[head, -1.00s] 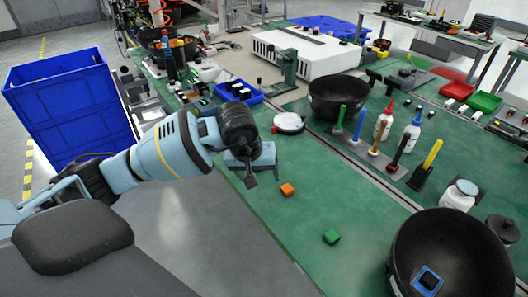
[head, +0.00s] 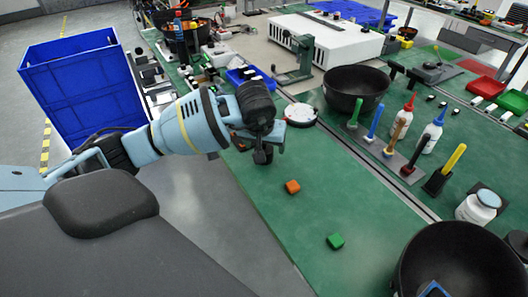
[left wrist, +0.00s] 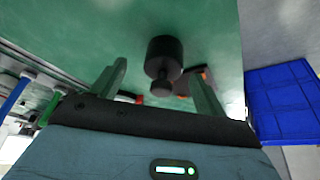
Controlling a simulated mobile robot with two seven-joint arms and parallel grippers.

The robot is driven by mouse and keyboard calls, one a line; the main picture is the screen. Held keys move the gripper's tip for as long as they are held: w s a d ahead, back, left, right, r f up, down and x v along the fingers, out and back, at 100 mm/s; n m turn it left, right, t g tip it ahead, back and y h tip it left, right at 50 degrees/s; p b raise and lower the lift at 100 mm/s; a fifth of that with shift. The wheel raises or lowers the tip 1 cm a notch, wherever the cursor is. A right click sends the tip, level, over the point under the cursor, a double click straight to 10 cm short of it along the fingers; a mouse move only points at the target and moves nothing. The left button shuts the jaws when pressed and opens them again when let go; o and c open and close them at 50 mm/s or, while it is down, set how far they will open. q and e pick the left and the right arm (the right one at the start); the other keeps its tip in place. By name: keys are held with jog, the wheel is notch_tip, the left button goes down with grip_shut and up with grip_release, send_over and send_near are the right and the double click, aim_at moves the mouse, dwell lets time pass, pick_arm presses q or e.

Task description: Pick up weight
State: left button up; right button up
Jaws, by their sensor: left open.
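The weight (left wrist: 164,58), a black cylinder with a narrower neck and knob, shows in the left wrist view against the green table top. It appears between the two fingers of my left gripper (left wrist: 156,88), which is open, with a gap on both sides and no visible contact. In the head view my left gripper (head: 263,152) points down over the table's near left part. My right gripper is not in view.
An orange block (head: 292,187) and a green block (head: 335,241) lie on the green table. A white round device (head: 300,115) and a black bowl (head: 355,90) stand behind. A large blue crate (head: 85,90) is at left. The table between the blocks is clear.

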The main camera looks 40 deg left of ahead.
aim_at(264, 147)
pick_arm(q)
jog(key=x, duration=0.4)
jog(key=shift+a+f, duration=0.15)
jog(key=shift+a, duration=0.15)
grip_shut()
jog(key=shift+w, duration=0.1)
